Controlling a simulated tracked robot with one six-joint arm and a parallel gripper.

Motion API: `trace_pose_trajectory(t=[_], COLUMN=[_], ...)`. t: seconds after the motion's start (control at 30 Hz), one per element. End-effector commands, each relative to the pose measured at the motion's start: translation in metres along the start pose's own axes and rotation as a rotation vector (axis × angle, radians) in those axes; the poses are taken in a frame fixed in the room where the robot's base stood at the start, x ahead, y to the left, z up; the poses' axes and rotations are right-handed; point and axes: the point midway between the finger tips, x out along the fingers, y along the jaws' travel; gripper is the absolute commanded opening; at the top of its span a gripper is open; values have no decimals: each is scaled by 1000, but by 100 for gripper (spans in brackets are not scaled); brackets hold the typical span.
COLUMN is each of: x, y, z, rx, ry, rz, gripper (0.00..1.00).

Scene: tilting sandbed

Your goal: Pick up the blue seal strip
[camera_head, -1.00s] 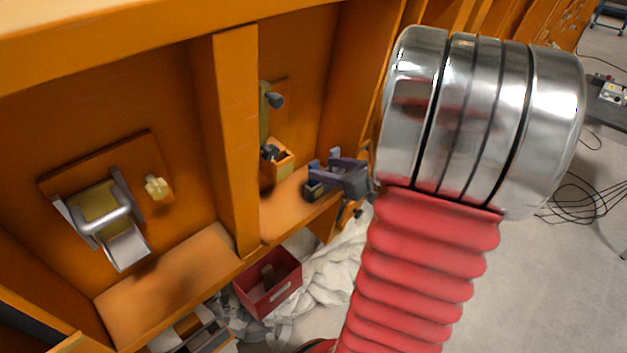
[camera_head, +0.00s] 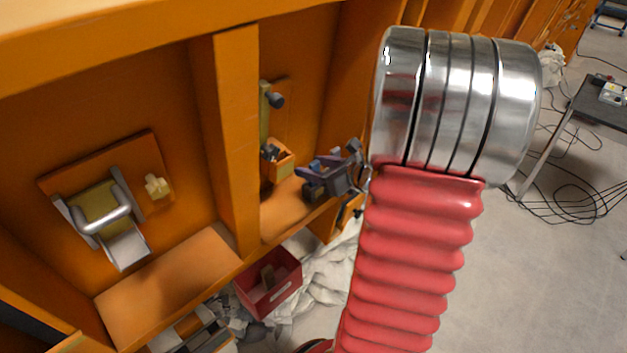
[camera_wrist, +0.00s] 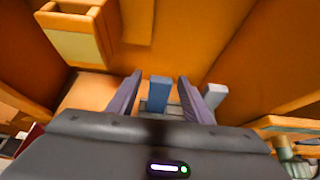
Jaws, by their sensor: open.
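The blue seal strip (camera_wrist: 158,91) stands upright in the wrist view, its lower end at a grey block. My gripper (camera_wrist: 160,79) is open, with one grey-purple finger on each side of the strip. Gaps show between the strip and both fingers, so it is not clasped. In the head view my gripper (camera_head: 326,176) is over the shelf of the right-hand bay, partly behind my red arm sleeve. A small blue patch shows there among the fingers, but the strip is hard to make out.
An orange bin (camera_head: 277,162) hangs on the wall left of my gripper; it also shows in the wrist view (camera_wrist: 78,45). A grey post (camera_wrist: 214,96) stands just right of the right finger. An orange upright (camera_head: 232,145) divides the bays. A red box (camera_head: 268,284) sits below.

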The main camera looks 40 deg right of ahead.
Motion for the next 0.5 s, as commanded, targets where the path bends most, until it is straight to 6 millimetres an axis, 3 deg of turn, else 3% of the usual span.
trace_pose_trajectory(t=[0.37, 0.5], x=[0, 0], y=[0, 0], z=[0, 0], rx=[0, 0], ry=[0, 0], rz=[0, 0], gripper=[46, 38])
